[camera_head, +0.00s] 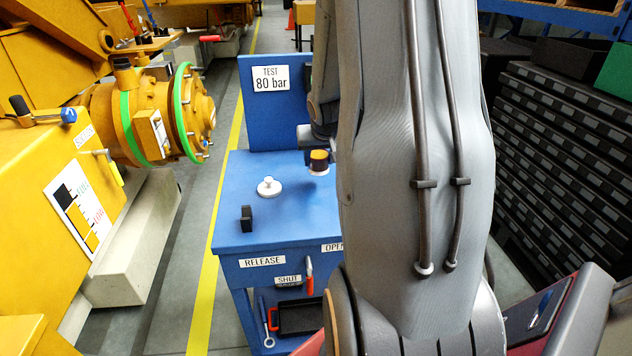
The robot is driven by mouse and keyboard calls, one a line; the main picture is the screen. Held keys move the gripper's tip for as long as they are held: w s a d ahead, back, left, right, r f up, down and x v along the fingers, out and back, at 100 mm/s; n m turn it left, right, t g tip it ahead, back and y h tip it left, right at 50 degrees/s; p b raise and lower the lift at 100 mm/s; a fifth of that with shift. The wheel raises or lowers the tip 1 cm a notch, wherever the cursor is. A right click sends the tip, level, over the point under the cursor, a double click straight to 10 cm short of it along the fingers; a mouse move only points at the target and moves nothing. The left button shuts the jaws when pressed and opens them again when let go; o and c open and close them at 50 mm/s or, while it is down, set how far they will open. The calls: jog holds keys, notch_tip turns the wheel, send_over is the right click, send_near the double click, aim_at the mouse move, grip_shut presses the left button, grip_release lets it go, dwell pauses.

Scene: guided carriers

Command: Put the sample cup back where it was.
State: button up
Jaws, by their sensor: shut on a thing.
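The sample cup appears to be the small round thing with an amber top and a paler lower part (319,161) in the head view. It is just above or on the blue bench top; I cannot tell which. My gripper (318,154) is at the cup, shut on it, and largely hidden behind my own grey arm. The blue bench (240,200) has a white round piece with a knob (268,187) left of the cup. The right part of the bench top is hidden by my arm.
A black block (247,218) stands near the bench's front left. A blue back panel bears a "TEST 80 bar" sign (271,78). A red-handled lever (309,277) is on the bench front. Yellow machinery (75,165) is at left, dark drawer racks (575,145) at right.

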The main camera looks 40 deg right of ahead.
aim_at(320, 171)
jog(key=shift+f+b, duration=1.35)
jog(key=shift+f, duration=1.5)
jog(key=shift+f, duration=0.15)
jog(key=o, duration=1.2)
